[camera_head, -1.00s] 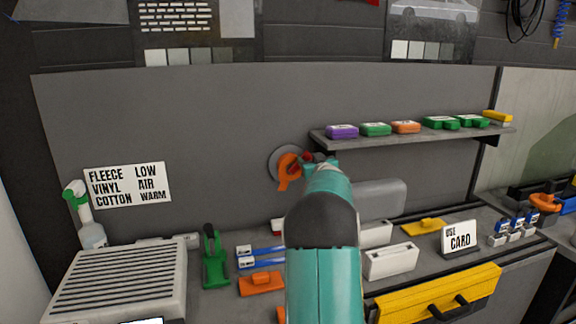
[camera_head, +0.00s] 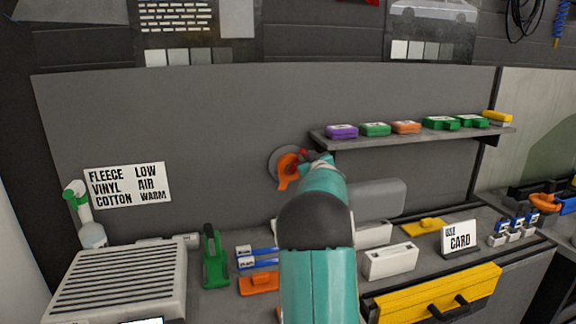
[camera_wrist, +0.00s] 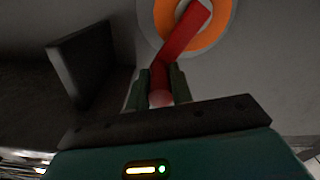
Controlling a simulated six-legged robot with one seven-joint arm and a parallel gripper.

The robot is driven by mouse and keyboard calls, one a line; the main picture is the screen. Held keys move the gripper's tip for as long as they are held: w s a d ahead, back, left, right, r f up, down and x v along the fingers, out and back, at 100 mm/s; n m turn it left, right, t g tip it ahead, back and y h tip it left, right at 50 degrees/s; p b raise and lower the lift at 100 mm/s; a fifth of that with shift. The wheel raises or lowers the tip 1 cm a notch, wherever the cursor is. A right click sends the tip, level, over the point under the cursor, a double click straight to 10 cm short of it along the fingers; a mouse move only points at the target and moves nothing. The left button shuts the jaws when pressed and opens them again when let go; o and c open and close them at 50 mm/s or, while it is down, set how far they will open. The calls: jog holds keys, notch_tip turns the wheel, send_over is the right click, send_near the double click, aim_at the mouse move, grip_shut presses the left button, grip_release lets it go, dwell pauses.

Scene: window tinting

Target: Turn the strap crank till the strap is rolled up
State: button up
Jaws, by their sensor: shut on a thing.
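The strap crank is on the grey back panel, left of the shelf. It has a grey disc (camera_head: 279,158), an orange strap roll (camera_head: 288,168) with a short orange end hanging down, and a red crank arm (camera_head: 299,156). In the wrist view the red crank arm (camera_wrist: 184,32) crosses the orange ring (camera_wrist: 216,28) and runs down to a red knob. My gripper (camera_wrist: 162,92) is shut on the red crank handle, one dark green finger on each side. In the head view my teal arm hides the gripper's fingers and part of the crank.
A shelf (camera_head: 400,136) with coloured blocks juts out right of the crank. Below on the bench are a grey vented box (camera_head: 120,280), a green tool (camera_head: 214,258), white boxes (camera_head: 390,262) and a "USE CARD" sign (camera_head: 459,239).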

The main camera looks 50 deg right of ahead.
jog(key=a+n, duration=0.1)
jog(key=w+a+n, duration=0.1)
jog(key=n, duration=0.1)
jog(key=w+a+r+n, duration=0.1)
jog(key=n, duration=0.1)
jog(key=shift+w+a, duration=0.25)
jog(key=shift+a, duration=0.1)
jog(key=w+a+f+n, duration=0.2)
jog(key=a+f+n, duration=0.1)
jog(key=n, duration=0.4)
jog(key=shift+w+a, duration=0.3)
jog(key=shift+a, duration=0.55)
